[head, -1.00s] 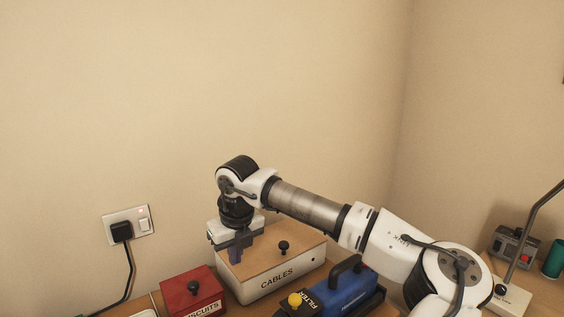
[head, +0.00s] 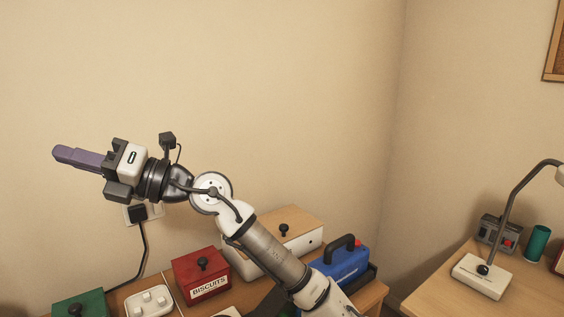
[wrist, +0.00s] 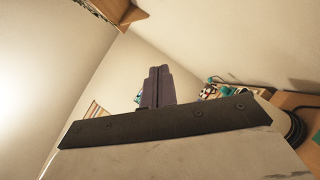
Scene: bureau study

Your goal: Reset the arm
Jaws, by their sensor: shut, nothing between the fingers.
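My gripper (head: 62,154) is raised in the left half of the head view, pointing left in front of the bare wall. Its purple-grey fingers lie together with nothing between them. The fingers also show shut in the middle of the wrist view (wrist: 157,88). My arm rises from the bottom of the head view, bent at the wrist, and hides part of the cables box (head: 290,232) and the wall socket (head: 152,213). The gripper is clear of all the objects on the desk.
Below stand a red biscuits box (head: 201,272), a green box (head: 80,305), a white socket block (head: 149,302) and a blue case with a black handle (head: 343,263). At right a second desk bears a lamp (head: 483,275) and a green cylinder (head: 537,243).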

